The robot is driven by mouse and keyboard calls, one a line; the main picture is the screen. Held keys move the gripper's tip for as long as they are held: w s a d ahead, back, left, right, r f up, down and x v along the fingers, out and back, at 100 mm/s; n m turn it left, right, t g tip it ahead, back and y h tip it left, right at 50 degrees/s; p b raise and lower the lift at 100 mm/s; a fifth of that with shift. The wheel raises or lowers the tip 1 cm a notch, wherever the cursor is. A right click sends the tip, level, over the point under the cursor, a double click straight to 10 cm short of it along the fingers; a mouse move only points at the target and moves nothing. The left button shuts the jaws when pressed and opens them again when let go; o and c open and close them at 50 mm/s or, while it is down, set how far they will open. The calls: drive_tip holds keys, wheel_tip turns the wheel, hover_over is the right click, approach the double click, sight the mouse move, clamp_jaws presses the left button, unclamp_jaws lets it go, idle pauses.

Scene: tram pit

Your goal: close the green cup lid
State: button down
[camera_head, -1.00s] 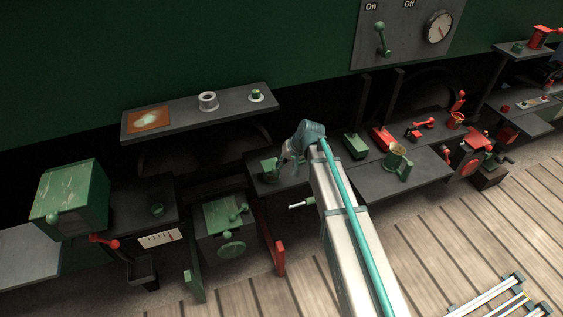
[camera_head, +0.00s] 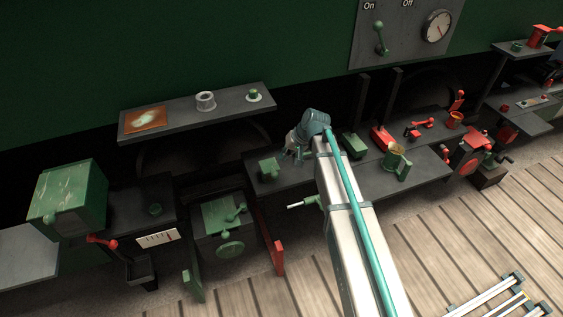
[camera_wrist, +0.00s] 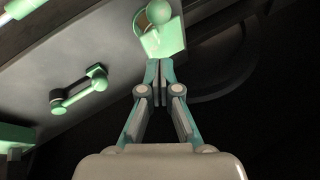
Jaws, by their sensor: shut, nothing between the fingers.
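A small green cup-like piece (camera_head: 268,168) stands on the dark middle shelf in the head view, just left of my gripper (camera_head: 290,153). In the wrist view a pale green piece (camera_wrist: 168,38) with a rounded knob and a small brownish round part lies just beyond my fingertips (camera_wrist: 159,66). It looks like the same piece, but I cannot be sure. My gripper is shut and empty. Whether the fingertips touch the piece is not clear. How far its lid stands open is too small to tell.
A larger cup (camera_head: 394,157) with a green upright part stands on the shelf to the right. A green box (camera_head: 355,145) and a red piece (camera_head: 381,137) sit behind my arm. A green handle (camera_wrist: 78,92) shows in the wrist view. Green machinery (camera_head: 225,218) stands lower left.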

drive_tip(key=s+b+v, duration=0.1)
drive_tip(key=b+v, duration=0.1)
drive_tip(key=v, duration=0.6)
drive_tip(key=s+d+f+g+h, duration=0.1)
drive_tip(key=s+d+f, duration=0.2)
drive_tip(key=s+f, duration=0.45)
drive_tip(key=s+d+f+m+g+h, duration=0.15)
drive_tip(key=s+d+f, duration=0.3)
drive_tip(key=f, duration=0.65)
drive_tip(key=s+d+f+n+g+h, duration=0.1)
drive_tip(key=s+d+f, duration=0.2)
drive_tip(key=s+f, duration=0.5)
drive_tip(key=s+d+f+g, duration=0.1)
drive_tip(key=s+f, duration=0.4)
drive_tip(key=s, duration=0.5)
drive_tip(key=s+d+f+g+h, duration=0.1)
drive_tip(key=s+f, duration=0.4)
drive_tip(key=s, duration=0.5)
drive_tip(key=s+d+f+g, duration=0.2)
drive_tip(key=s+f, duration=0.3)
drive_tip(key=s, duration=0.6)
drive_tip(key=shift+d+f+m+g+h, duration=0.35)
drive_tip(key=shift+f+g, duration=0.05)
drive_tip(key=shift+g, duration=0.45)
